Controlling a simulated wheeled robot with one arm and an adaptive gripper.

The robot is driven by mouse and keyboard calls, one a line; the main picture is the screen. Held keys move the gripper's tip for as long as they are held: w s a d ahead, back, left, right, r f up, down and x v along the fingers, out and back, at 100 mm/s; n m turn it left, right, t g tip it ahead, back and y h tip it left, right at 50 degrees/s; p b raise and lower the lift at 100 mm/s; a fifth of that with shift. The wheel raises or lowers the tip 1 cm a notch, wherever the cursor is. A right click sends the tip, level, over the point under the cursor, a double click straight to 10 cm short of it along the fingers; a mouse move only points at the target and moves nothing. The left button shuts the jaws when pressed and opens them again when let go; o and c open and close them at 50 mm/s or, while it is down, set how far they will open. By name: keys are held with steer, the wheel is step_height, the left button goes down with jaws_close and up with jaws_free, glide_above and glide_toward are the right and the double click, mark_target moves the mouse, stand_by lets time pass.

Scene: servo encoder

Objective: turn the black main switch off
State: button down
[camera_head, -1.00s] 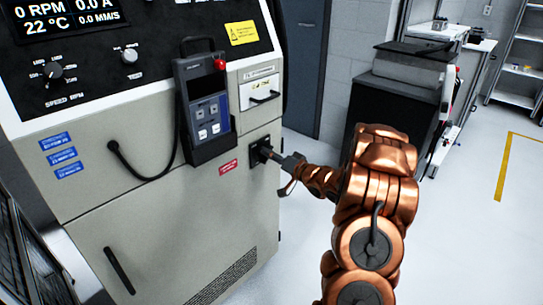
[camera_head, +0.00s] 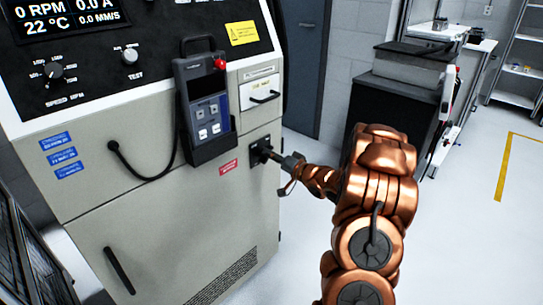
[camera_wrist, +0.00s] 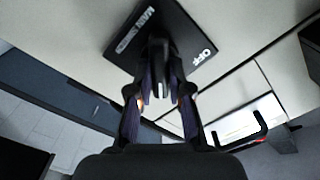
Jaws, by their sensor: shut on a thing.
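The black main switch (camera_head: 256,152) is on the lower right of the cabinet front, on a square black plate. In the wrist view the plate (camera_wrist: 182,25) carries the white words "MAIN SWITCH" and "OFF", and the switch handle (camera_wrist: 158,55) stands out between my fingers. My gripper (camera_wrist: 159,95) is shut on the handle, one finger on each side of it. In the head view my gripper (camera_head: 272,156) reaches the switch from the right, and the handle is mostly hidden there.
A hand-held pendant (camera_head: 205,100) with a red button hangs above and left of the switch. A small drawer (camera_head: 260,92) with a black handle is above it. A black cabinet (camera_head: 390,115) stands behind my arm. The floor to the right is clear.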

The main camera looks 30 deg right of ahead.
steer(key=shift+a+n+b, duration=0.2)
steer(key=shift+n+b, duration=2.7)
steer(key=shift+n, duration=1.6)
steer(key=shift+a+n+b, duration=0.15)
steer(key=shift+n+b, duration=2.75)
steer(key=shift+n, duration=1.6)
steer(key=c, duration=1.1)
jaws_free()
steer(key=shift+s, duration=0.1)
steer(key=v, duration=1.2)
